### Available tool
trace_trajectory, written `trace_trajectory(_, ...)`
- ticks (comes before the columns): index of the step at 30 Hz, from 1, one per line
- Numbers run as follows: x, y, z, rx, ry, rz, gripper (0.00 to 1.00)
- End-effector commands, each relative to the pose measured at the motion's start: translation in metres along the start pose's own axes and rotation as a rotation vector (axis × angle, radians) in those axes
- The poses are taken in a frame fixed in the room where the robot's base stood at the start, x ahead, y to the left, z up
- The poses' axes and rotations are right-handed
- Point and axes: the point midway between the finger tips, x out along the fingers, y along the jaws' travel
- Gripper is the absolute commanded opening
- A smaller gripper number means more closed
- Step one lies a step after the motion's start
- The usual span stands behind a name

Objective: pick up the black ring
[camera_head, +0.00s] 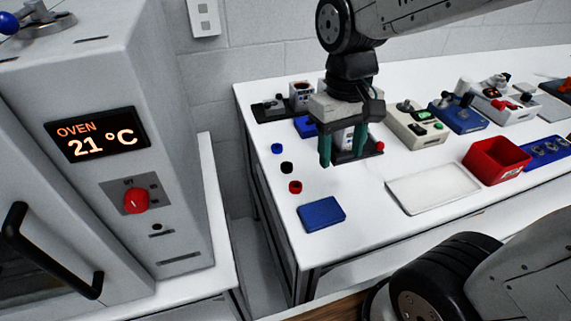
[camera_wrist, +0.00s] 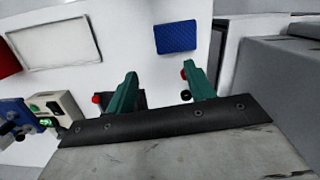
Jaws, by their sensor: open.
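The black ring (camera_head: 286,167) lies on the white table near its left edge, between a blue ring (camera_head: 277,148) and a red ring (camera_head: 295,187). My gripper (camera_head: 343,160) is open and empty, with green fingers pointing down, to the right of the rings in the head view. In the wrist view, my gripper (camera_wrist: 160,72) shows both fingers apart. There the black ring (camera_wrist: 186,95) is partly visible beside the right finger, and the red ring (camera_wrist: 183,73) is partly hidden by that finger. The blue ring is not seen there.
A blue pad (camera_head: 321,214) lies in front of the rings. A white tray (camera_head: 433,188) and a red bin (camera_head: 496,160) stand to the right. Several devices, including a cream box (camera_head: 415,123), line the back. The oven (camera_head: 110,130) stands left, across a gap.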

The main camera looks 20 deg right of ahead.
Motion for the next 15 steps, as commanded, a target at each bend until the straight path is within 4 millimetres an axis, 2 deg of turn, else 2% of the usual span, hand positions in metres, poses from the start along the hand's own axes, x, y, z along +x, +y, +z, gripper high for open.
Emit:
trace_trajectory(1, 0.009, -0.006, -0.019, -0.016, -0.020, 0.002, 0.54)
trace_trajectory(3, 0.019, -0.013, -0.043, -0.032, -0.030, 0.005, 0.54)
trace_trajectory(9, 0.048, -0.032, -0.107, -0.057, -0.016, 0.008, 0.54)
trace_trajectory(12, 0.054, -0.038, -0.132, -0.057, 0.017, 0.007, 0.54)
trace_trajectory(15, 0.047, -0.040, -0.156, -0.048, 0.090, 0.001, 0.54)
